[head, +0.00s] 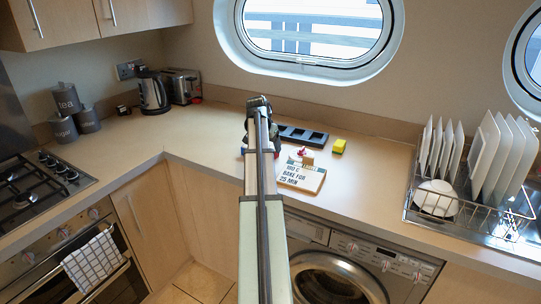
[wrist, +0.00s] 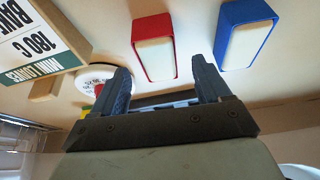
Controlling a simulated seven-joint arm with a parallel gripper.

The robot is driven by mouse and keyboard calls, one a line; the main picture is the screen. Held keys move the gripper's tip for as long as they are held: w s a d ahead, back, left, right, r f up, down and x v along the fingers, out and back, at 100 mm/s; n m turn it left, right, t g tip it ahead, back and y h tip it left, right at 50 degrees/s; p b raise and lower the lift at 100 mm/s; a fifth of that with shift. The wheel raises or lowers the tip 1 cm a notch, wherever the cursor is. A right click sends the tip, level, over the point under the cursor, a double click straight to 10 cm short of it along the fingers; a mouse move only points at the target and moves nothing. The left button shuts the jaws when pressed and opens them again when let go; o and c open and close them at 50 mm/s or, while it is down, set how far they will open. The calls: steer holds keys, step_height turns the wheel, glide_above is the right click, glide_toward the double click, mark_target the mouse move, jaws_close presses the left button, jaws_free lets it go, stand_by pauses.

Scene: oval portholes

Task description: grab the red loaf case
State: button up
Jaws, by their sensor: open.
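The red loaf case (wrist: 140,58) is a small rectangular case with a cream-coloured inside, at the top middle of the wrist view. A blue loaf case (wrist: 262,40) of the same shape lies to its right. My gripper (wrist: 160,66) is open and empty, its two fingers apart. The red case shows just beyond the fingertips, between their directions; I cannot tell the remaining distance.
A recipe board (head: 300,178) lies on the counter, right of my arm. Behind it are a dark compartmented tray (head: 302,137) and a yellow block (head: 339,146). A round white disc (wrist: 98,74) is left of my fingers. A dish rack (head: 470,215) stands far right.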

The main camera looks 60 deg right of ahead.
steer(key=x, duration=0.3)
steer(key=shift+d+f, duration=0.1)
steer(key=shift+f, duration=0.2)
steer(key=c, duration=1.1)
